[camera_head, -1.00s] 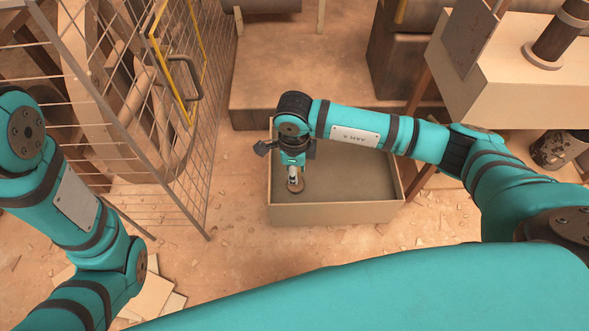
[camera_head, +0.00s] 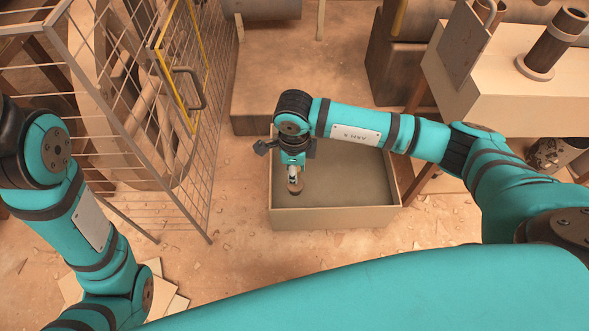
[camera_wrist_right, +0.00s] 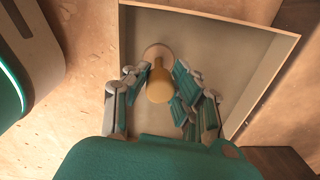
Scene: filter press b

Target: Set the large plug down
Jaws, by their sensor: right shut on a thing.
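The large plug is a tan piece with a rounded knob and a wider round base. In the head view the plug (camera_head: 295,190) is small and partly hidden under my right gripper (camera_head: 294,172). In the right wrist view the plug's knob (camera_wrist_right: 159,86) is between the fingers of my right gripper (camera_wrist_right: 160,74), which is shut on it. The gripper points down inside the left part of an open beige box (camera_head: 335,217). The box also shows in the right wrist view (camera_wrist_right: 222,22). I cannot tell whether the plug's base touches the box floor. My left gripper is out of view.
A wire mesh gate (camera_head: 130,110) with a handle stands left of the box. A beige bench (camera_head: 500,95) with an upright brown pipe (camera_head: 553,44) is at the right. A low brown block (camera_head: 262,95) lies behind the box. The box's right part is empty.

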